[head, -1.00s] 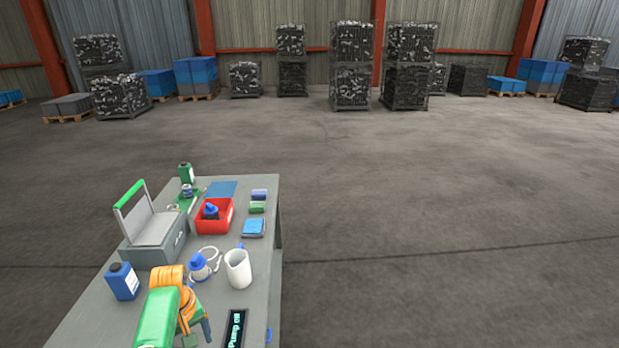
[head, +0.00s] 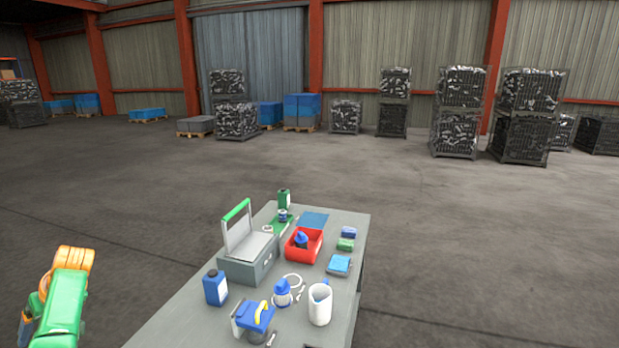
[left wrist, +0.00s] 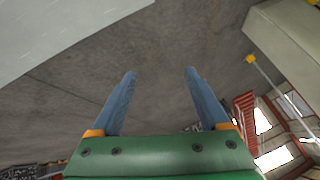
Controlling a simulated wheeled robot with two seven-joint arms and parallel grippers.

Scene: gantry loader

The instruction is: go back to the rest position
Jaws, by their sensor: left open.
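My left arm shows at the lower left of the head view, green with an orange joint, off the left side of the table (head: 190,325). In the left wrist view my left gripper (left wrist: 160,75) is open, its two blue fingers apart with nothing between them. Grey floor lies beyond the fingers. My right gripper is in neither view.
The table holds a grey toolbox (head: 250,265) with its lid up, a red bin (head: 304,246), a blue bottle (head: 215,288), a white mug (head: 320,304) and a blue-and-yellow item (head: 255,316). Wire cages (head: 236,120) stand far back. The floor between is clear.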

